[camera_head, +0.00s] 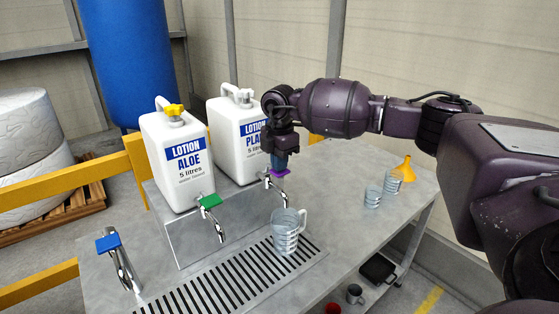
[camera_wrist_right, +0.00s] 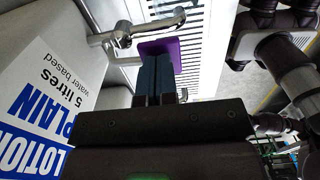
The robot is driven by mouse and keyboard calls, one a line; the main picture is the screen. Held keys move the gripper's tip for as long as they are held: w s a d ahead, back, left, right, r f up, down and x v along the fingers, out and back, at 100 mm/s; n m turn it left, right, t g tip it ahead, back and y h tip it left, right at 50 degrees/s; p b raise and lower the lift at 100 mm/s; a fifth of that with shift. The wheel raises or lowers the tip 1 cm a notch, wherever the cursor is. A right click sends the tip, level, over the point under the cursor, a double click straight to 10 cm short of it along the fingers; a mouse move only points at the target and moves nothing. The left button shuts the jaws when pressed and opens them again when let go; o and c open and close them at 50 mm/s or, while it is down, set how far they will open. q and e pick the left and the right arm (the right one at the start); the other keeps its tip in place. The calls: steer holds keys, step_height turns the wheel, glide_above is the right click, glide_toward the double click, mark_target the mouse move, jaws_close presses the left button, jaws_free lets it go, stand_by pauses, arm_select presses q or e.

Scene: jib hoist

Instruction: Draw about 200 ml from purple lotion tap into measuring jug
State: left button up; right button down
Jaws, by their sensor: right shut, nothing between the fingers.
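The tap with the purple lever (camera_head: 283,173) sits at the front of the white "Lotion Plain" container (camera_head: 232,145). The clear measuring jug (camera_head: 287,233) stands upright on the slotted drip tray (camera_head: 220,290), beneath or near that tap's spout. I cannot make out any liquid in it or a stream. My right gripper (camera_head: 279,160) points down with shut, empty fingers at the purple lever. In the right wrist view the fingertips (camera_wrist_right: 156,60) are against or just over the purple lever (camera_wrist_right: 160,45); contact is unclear. My left gripper is not in view.
A green-lever tap (camera_head: 210,201) on the "Lotion Aloe" container (camera_head: 178,160) and a blue-lever tap (camera_head: 109,242) stand to the left. Two clear measuring cups (camera_head: 373,196) (camera_head: 393,182) and a yellow funnel (camera_head: 404,168) stand right.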

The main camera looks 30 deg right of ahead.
mark_target(284, 173)
steer(key=shift+s+d+f+t+b, duration=0.15)
steer(key=shift+s+f+t+b, duration=0.5)
steer(key=shift+f+t+b, duration=0.35)
steer(key=shift+s+f+t+b, duration=0.35)
steer(key=shift+f+t+b, duration=0.35)
steer(key=shift+t, duration=0.3)
steer(key=shift+r, duration=0.35)
steer(key=shift+w, duration=0.1)
stand_by(1.2)
stand_by(0.8)
stand_by(0.9)
